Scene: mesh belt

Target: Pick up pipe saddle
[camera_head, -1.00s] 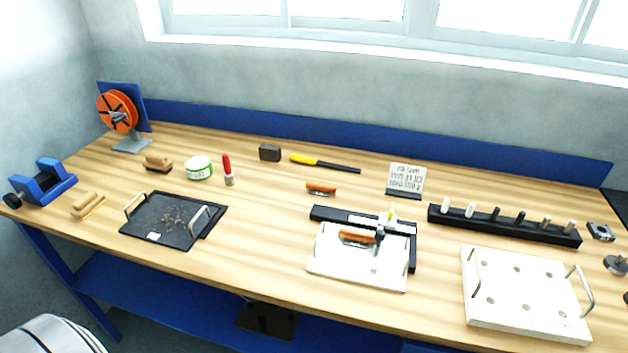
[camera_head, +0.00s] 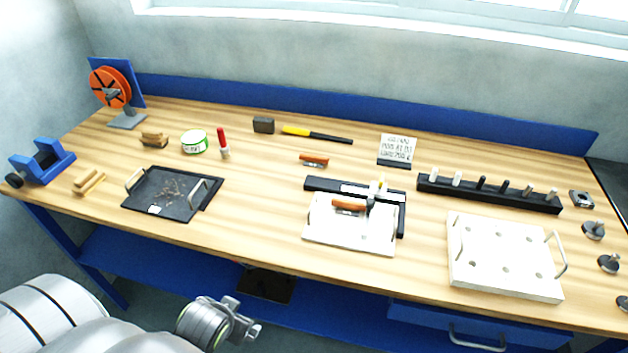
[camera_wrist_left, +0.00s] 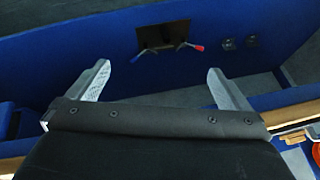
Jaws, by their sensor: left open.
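I cannot single out a pipe saddle for certain. A small dark metal piece with a ring-like centre (camera_head: 581,199) lies at the bench's right end; its exact kind is too small to tell. My left gripper (camera_wrist_left: 158,68) is open in the left wrist view, with nothing between its fingers. Beyond it are the blue lower shelf and a dark panel (camera_wrist_left: 165,36) bearing red and blue handle ends. Two small round metal parts (camera_wrist_left: 228,44) lie right of that panel. In the head view, part of my left arm is low in front of the bench. My right gripper is not seen.
The wooden bench holds a black tray (camera_head: 132,199), a white tray fixture (camera_head: 340,236) and a white holed plate (camera_head: 500,279). A black rack of pegs (camera_head: 490,194) stands behind the plate. Several round knobs line the right end. A blue drawer (camera_head: 475,324) is below.

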